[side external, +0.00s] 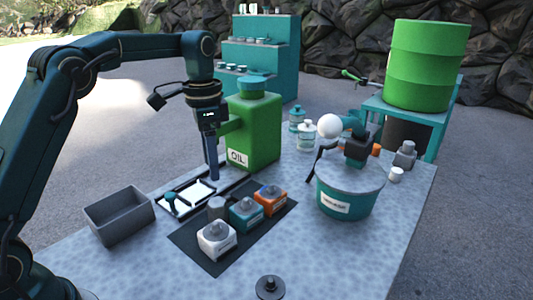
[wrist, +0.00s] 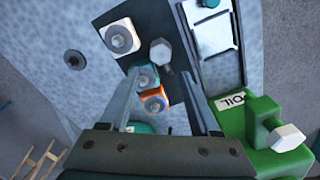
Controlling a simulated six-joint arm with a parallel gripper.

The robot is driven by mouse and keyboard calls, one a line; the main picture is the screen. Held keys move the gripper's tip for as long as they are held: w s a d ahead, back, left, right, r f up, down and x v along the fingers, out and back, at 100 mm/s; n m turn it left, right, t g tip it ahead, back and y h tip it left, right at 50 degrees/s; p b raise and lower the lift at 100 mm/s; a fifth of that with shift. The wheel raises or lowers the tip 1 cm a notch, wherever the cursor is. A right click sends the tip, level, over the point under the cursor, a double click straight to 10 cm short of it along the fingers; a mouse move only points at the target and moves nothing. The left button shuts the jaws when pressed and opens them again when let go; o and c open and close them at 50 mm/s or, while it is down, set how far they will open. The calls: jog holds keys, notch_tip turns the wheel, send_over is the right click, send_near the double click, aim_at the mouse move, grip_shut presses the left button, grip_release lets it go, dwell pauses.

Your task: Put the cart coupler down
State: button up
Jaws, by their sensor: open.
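No label marks a cart coupler; the likeliest match is a plain grey hex-topped piece (side external: 217,206) standing on the dark mat (side external: 195,245). It also shows in the wrist view (wrist: 160,50), beside the blocks. My gripper (side external: 214,178) points straight down above it, apart from it. In the wrist view my gripper's two fingers (wrist: 162,62) are spread, with nothing seen held between them. On the mat stand a white block (side external: 217,240), a teal block (side external: 246,214) and an orange block (side external: 270,199), each with a grey knob on top.
A green oil can (side external: 255,135) stands close behind my gripper. A grey open bin (side external: 120,215) and a black-framed tray (side external: 200,190) lie to the left. A teal drum (side external: 350,195) stands at right. A dark round piece (side external: 270,287) lies at the front.

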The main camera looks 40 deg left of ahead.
jog(key=s+d+r+n+t, duration=0.35)
jog(key=s+r, duration=0.25)
jog(key=s, duration=0.4)
jog(key=s+d+f+n+t, duration=0.2)
jog(key=s+d+f, duration=0.1)
jog(key=s, duration=0.5)
jog(key=shift+s+f, duration=0.3)
jog(key=shift+o, duration=0.3)
jog(key=shift+s+f+n, duration=0.2)
jog(key=shift+n, duration=0.05)
